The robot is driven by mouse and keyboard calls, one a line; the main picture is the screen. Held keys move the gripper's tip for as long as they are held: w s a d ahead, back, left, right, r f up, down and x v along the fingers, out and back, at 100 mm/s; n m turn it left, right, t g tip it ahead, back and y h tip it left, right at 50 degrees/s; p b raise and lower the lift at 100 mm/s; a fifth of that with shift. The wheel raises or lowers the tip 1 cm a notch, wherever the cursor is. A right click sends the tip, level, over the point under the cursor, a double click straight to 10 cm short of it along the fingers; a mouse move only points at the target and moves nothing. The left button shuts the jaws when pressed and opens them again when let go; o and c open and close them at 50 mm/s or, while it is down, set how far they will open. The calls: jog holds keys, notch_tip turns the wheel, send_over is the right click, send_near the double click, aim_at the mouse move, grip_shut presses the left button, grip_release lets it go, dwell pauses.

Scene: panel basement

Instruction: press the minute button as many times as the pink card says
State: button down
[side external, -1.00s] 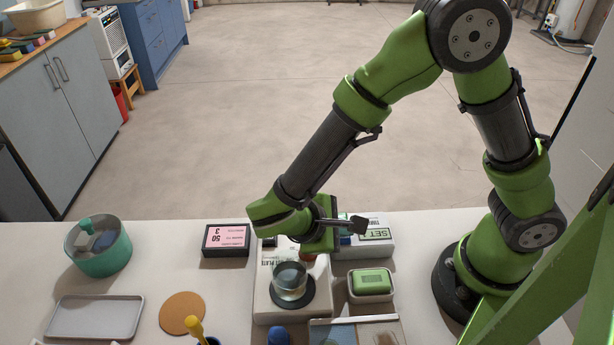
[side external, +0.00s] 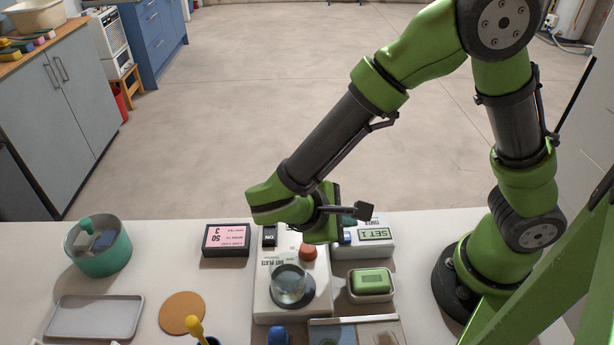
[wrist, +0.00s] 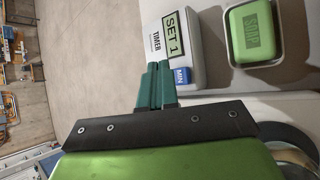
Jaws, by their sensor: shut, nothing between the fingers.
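The pink card (side external: 226,237) lies in a black frame left of the hot plate; its figures 50 and 3 show upside down, its small words are hard to read. The timer (side external: 385,249) is a white box whose display reads SET 1; it also shows in the wrist view (wrist: 166,50). Its blue minute button, marked MIN (wrist: 182,76), is at the box's near corner in the wrist view. My gripper (wrist: 158,66) is shut and empty, its teal fingertips beside the button in that view. In the side view my gripper (side external: 347,220) is by the timer's left end, apparently above it.
The hot plate (side external: 262,300) has a red knob (side external: 308,252), an ON switch (side external: 269,236) and a glass vessel (side external: 289,283). A green soap bar (side external: 371,281) sits in a dish. A teal pot (side external: 99,255), grey tray (side external: 95,317) and cork disc (side external: 182,312) are at left.

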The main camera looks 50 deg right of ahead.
jog(key=shift+r, duration=1.5)
dwell(1.3)
notch_tip(320, 180, up, 4)
jog(key=shift+w+r, duration=0.1)
jog(key=shift+r, duration=0.1)
jog(key=shift+f, duration=0.1)
jog(key=shift+f, duration=4.35)
jog(key=shift+f, duration=0.4)
